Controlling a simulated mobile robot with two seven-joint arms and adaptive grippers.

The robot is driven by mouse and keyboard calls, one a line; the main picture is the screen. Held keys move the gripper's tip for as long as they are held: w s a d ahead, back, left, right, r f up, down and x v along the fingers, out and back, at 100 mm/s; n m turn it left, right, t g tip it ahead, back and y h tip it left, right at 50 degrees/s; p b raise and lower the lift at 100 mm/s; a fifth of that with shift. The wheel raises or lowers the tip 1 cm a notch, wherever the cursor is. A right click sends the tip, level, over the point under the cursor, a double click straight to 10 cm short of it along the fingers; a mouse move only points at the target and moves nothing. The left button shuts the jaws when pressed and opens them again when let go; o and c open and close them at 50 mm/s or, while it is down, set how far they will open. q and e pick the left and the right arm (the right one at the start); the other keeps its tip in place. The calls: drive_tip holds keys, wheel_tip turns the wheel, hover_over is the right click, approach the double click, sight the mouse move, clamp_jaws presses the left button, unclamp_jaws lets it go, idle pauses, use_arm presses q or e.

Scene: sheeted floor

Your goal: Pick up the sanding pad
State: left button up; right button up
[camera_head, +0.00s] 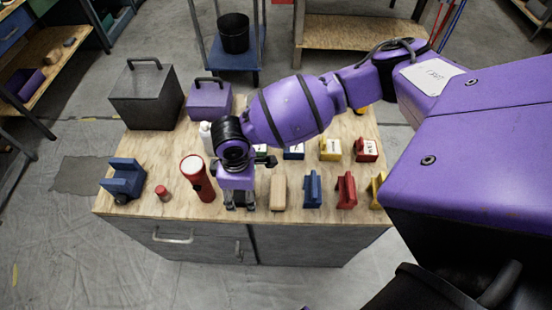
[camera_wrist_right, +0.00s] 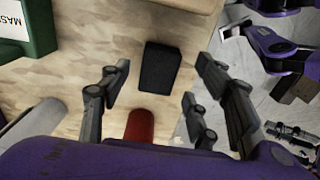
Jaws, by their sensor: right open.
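The sanding pad looks to be the dark, flat-topped block (camera_wrist_right: 160,67) on the wooden bench top in the right wrist view. My right gripper (camera_wrist_right: 162,80) is open, its fingers spread to the left and right of this block. My left gripper does not show in the head view.
A red cylinder (camera_head: 197,178) stands close left of the gripper; a tan block (camera_head: 278,191) lies close right. Blue (camera_head: 312,188) and red (camera_head: 346,190) tools follow. A blue vise-like block (camera_head: 123,180), grey box (camera_head: 146,97) and purple box (camera_head: 209,101) are further left.

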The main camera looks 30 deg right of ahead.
sight(239, 196)
drive_tip(key=shift+w+a+f, duration=0.1)
drive_tip(key=shift+w+f, duration=0.1)
drive_tip(key=shift+f, duration=1.15)
drive_tip(key=c, duration=1.2)
